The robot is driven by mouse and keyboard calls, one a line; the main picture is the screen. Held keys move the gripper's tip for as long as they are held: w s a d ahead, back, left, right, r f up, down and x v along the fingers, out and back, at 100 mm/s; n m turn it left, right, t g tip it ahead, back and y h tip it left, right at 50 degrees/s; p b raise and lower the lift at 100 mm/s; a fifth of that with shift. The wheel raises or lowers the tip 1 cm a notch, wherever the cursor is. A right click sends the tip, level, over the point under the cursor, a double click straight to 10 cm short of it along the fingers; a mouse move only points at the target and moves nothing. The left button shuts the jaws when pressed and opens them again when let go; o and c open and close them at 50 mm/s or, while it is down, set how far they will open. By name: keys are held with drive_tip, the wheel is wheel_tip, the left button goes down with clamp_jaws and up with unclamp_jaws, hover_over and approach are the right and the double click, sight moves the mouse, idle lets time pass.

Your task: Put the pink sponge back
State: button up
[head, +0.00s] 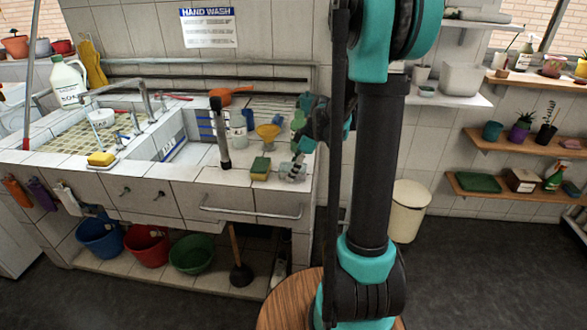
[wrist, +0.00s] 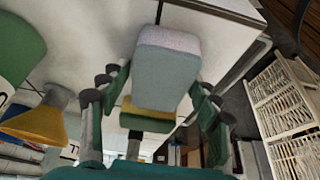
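The pink sponge (wrist: 166,68) is a rounded block with a pale pink top and grey-green side in the wrist view. My gripper (wrist: 163,84) has its fingers against both sides of it and appears shut on it. In the head view my gripper (head: 293,167) is low over the front of the tiled counter, right of a yellow-and-green sponge (head: 260,168). The pink sponge cannot be told clearly there, among the fingers. The yellow-and-green sponge (wrist: 147,115) shows partly behind the pink one in the wrist view.
A yellow funnel (head: 268,132) and a white cup (head: 239,141) stand behind on the counter. A dark upright cylinder (head: 219,132) is to the left. Another yellow sponge (head: 102,159) lies by the sink. A metal rail (head: 250,211) runs along the counter's front.

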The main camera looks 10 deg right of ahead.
drive_tip(key=shift+r, duration=0.1)
drive_tip(key=v, duration=1.2)
drive_tip(key=s+f+m+t+h, duration=0.1)
drive_tip(key=s+f+m+h, duration=0.1)
drive_tip(key=s+f+m, duration=0.5)
drive_tip(key=s+f+m+t+h, duration=0.1)
drive_tip(key=s+f+m, duration=0.5)
drive_tip(key=s, duration=0.7)
drive_tip(key=shift+s+a+f+m+t+h, duration=0.3)
drive_tip(key=shift+f+m+t+h, duration=0.1)
drive_tip(key=shift+m+h, duration=0.3)
drive_tip(key=shift+r, duration=0.1)
